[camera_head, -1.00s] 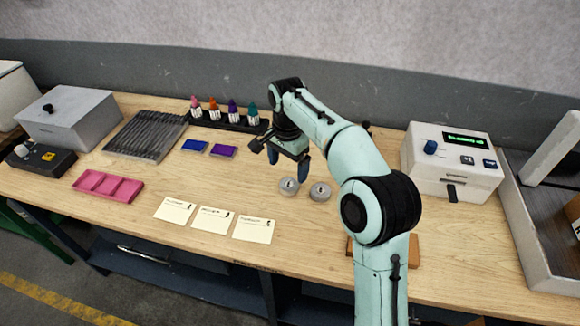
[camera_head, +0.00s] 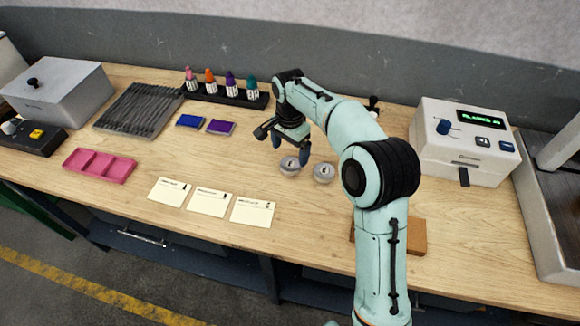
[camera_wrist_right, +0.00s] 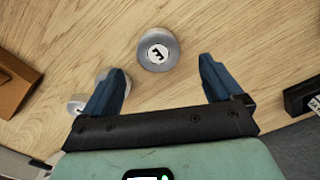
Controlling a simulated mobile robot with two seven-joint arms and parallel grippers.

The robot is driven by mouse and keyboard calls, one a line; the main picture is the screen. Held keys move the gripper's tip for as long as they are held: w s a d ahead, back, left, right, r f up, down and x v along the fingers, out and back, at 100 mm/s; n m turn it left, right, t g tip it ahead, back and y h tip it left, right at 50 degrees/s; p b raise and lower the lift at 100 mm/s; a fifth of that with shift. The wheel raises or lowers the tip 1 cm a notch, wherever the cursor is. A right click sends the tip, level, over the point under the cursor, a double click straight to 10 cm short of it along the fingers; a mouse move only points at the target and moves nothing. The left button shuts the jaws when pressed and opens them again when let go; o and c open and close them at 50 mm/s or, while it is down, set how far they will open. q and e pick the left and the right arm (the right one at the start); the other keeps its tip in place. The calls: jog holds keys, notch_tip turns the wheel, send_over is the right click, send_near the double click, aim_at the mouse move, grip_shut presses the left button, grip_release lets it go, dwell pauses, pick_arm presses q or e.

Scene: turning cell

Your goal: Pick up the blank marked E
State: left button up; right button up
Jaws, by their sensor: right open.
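The blank marked E (camera_head: 290,166) is a short grey metal cylinder standing on the wooden bench. Its dark letter on a pale disc shows clearly in the right wrist view (camera_wrist_right: 158,50). A second, similar grey blank (camera_head: 324,173) stands just to its right; in the wrist view it (camera_wrist_right: 75,103) is partly hidden behind a finger. My right gripper (camera_head: 291,148) is open and empty, pointing down above and slightly behind the E blank. In the wrist view the E blank lies just beyond and between the blue fingertips (camera_wrist_right: 163,70). My left gripper is not in view.
A rack of coloured bottles (camera_head: 225,95) stands behind the gripper. Cards (camera_head: 210,201) lie in front left, a pink tray (camera_head: 99,164) further left. A wooden block (camera_head: 413,237) is at right front, a white device (camera_head: 465,140) behind it. Bench around the blanks is mostly clear.

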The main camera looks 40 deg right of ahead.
aim_at(290, 164)
notch_tip(290, 164, down, 5)
jog(key=shift+s+f+b, duration=0.1)
jog(key=shift+b, duration=0.2)
jog(key=c, duration=1.2)
jog(key=shift+c, duration=0.2)
jog(key=shift+r, duration=0.25)
